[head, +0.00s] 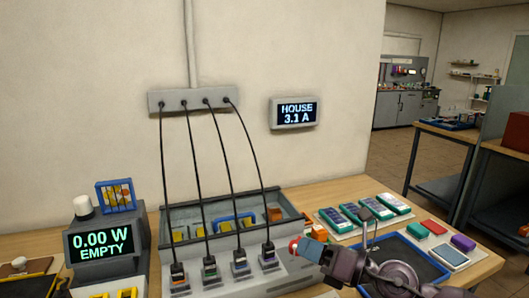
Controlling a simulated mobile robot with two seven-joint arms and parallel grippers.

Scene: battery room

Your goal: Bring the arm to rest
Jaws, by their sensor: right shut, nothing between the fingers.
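My right arm comes in from the lower right. Its gripper (300,247) reaches left, just right of the plugs at the front of the grey charger box (213,279). The arm hides part of the dark blue tray (432,268). My left gripper is not in view.
Several black cables hang from a wall strip (195,100) to the charger box. A display (104,242) reading "0.00 W EMPTY" stands left. A wall display (295,112) reads "HOUSE 3.1 A". Green-and-white packs (365,212) and coloured blocks (434,227) lie right on the wooden bench.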

